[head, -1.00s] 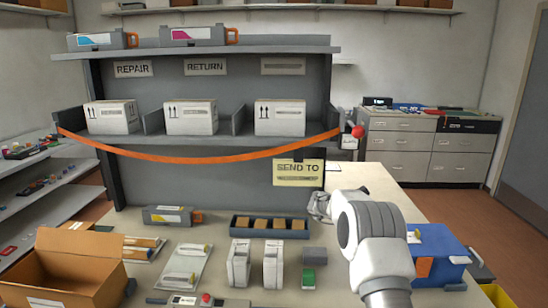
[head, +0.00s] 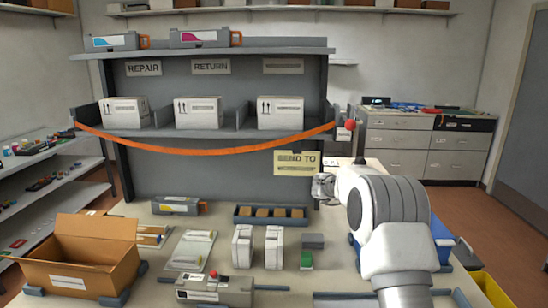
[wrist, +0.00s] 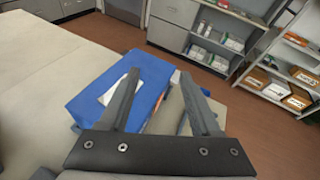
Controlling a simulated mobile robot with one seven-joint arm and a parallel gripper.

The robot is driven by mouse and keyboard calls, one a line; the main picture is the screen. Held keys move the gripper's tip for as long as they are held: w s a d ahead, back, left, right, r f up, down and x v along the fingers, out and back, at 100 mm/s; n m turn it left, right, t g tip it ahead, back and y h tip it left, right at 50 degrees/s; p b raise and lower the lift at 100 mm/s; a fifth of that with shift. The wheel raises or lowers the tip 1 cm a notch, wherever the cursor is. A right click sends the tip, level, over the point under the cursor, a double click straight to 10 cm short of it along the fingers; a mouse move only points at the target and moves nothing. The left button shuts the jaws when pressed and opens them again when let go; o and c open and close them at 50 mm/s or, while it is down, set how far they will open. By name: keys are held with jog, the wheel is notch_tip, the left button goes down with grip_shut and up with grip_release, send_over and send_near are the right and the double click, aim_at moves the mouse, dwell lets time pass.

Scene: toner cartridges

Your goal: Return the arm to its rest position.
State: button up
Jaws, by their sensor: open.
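My gripper (wrist: 160,100) shows in the wrist view with its two fingers spread apart and nothing between them. It points out past the table's edge, over a blue box (wrist: 95,98) with a white label. My arm covers most of the blue box (head: 440,232) there.
A grey shelf rack (head: 225,171) with white boxes and an orange strap (head: 215,151) stands behind. A yellow bin (head: 490,288) is at lower right.

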jog(key=a+r+n+t+y, duration=0.3)
jog(key=a+r+n+t, duration=0.2)
jog(key=r+n, duration=0.35)
jog(key=a+r+n+t+y, duration=0.2)
jog(key=a+r+n+t, duration=0.25)
jog(key=r+n, duration=0.35)
jog(key=s+a+r+n+t+y, duration=0.2)
jog(key=s+a+r+n+y, duration=0.3)
jog(key=s+a+n+y, duration=0.55)
jog(key=s+f+n+g, duration=0.3)
jog(key=s+f+n, duration=0.2)
jog(key=s, duration=0.6)
jog(key=s+f+n+g+h, duration=0.1)
jog(key=s+f+n+g, duration=0.3)
jog(key=s+n, duration=0.5)
jog(key=s+f+n+g+h, duration=0.1)
jog(key=s+f+n+g, duration=0.2)
jog(key=s+f+n, duration=0.5)
jog(key=s, duration=0.6)
jog(key=shift+d+p, duration=0.35)
